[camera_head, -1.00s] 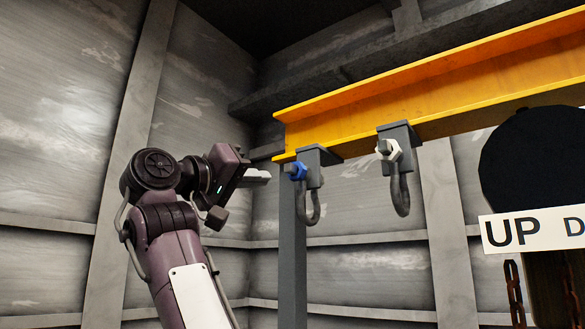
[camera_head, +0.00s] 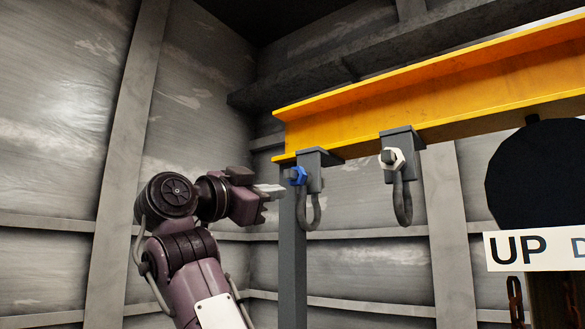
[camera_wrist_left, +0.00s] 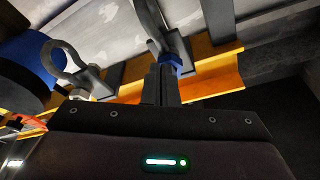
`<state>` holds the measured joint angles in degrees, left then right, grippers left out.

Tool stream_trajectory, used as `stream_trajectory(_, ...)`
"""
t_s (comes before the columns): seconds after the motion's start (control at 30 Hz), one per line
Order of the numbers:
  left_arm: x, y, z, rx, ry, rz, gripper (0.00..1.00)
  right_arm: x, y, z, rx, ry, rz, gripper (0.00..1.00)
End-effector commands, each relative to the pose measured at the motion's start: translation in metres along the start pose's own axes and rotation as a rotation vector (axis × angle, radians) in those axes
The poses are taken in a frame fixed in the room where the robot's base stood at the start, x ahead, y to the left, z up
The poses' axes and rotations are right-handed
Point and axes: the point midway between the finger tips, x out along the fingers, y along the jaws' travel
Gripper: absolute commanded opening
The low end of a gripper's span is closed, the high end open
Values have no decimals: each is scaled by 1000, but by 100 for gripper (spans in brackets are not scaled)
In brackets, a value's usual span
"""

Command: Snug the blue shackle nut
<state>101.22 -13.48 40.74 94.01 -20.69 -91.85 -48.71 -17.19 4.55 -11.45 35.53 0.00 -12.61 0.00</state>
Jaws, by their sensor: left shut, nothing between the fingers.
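The blue shackle nut (camera_head: 298,176) sits on a grey bracket (camera_head: 314,168) clamped under the near end of the yellow beam, with a grey shackle (camera_head: 310,210) hanging below. My left gripper (camera_head: 272,191) is just left of the nut and slightly lower, pointing at it. In the left wrist view the gripper's fingers (camera_wrist_left: 161,84) are together and empty, with the blue nut (camera_wrist_left: 172,64) close beyond their tips. I cannot tell whether the tips touch the nut. My right gripper is not in view.
A second bracket with a white nut (camera_head: 392,158) and shackle (camera_head: 403,202) hangs further right on the yellow beam (camera_head: 430,95). A dark round body (camera_head: 530,170) and an "UP" sign (camera_head: 525,248) are at the right. A grey post (camera_head: 292,260) stands below the beam's end.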

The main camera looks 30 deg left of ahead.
Motion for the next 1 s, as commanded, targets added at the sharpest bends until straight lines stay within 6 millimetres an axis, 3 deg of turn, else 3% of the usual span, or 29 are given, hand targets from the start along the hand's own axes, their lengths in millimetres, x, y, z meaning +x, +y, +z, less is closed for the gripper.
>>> stream_trajectory(0.03, 9, -2, -2, -2, -2, 2, 0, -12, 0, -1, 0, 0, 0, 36)
stream_trajectory(0.1, 17, -2, 2, -1, -3, 1, 0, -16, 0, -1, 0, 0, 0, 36)
stream_trajectory(0.4, 39, 0, 10, -1, 0, -1, 0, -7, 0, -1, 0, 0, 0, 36)
stream_trajectory(1.0, 42, -1, 9, -2, 1, -1, 0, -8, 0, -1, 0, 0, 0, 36)
